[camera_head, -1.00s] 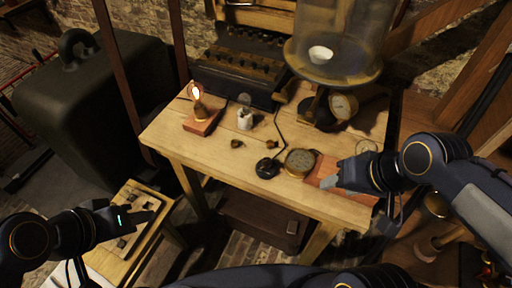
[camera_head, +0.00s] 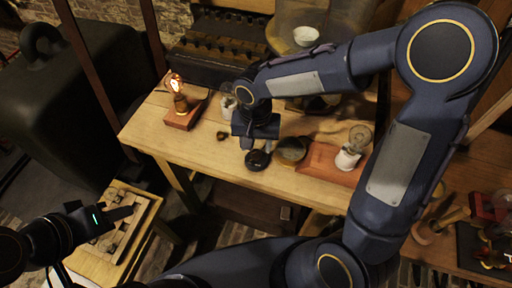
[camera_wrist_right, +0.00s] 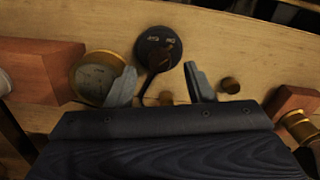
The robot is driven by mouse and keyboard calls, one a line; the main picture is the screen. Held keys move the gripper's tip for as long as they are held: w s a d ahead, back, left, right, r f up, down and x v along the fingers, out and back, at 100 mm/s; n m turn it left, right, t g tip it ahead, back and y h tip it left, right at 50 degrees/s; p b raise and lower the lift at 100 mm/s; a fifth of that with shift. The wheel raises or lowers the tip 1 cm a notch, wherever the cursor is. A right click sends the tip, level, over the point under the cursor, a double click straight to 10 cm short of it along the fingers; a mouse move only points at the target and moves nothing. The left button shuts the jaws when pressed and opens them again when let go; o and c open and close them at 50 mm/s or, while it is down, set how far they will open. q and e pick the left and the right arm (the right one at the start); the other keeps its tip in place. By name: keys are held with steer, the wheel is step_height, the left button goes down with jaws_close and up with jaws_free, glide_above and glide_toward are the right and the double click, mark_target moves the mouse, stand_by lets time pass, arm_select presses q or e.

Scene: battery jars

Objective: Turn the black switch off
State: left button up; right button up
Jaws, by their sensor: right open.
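The black switch (camera_head: 257,160) is a small round base on the table's front part. In the right wrist view the black switch (camera_wrist_right: 158,45) has two small pale labels and a dark lever. My right gripper (camera_head: 255,138) is just behind it in the head view, pointing down. In the wrist view my right gripper (camera_wrist_right: 160,74) is open and empty, its fingertips apart on either side below the switch's lever; contact cannot be told. My left gripper (camera_head: 122,214) is at lower left, over a small side table, away from the switch; its jaws are unclear.
A brass gauge (camera_head: 291,149) stands right beside the switch. A bulb in a white holder (camera_head: 348,158) is on the right red block (camera_head: 324,160). A lit bulb (camera_head: 178,90) is on the left red block (camera_head: 182,118). A white jar (camera_head: 228,106) stands behind.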

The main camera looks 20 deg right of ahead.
mark_target(256, 155)
steer(key=shift+f, duration=1.3)
steer(key=c, duration=1)
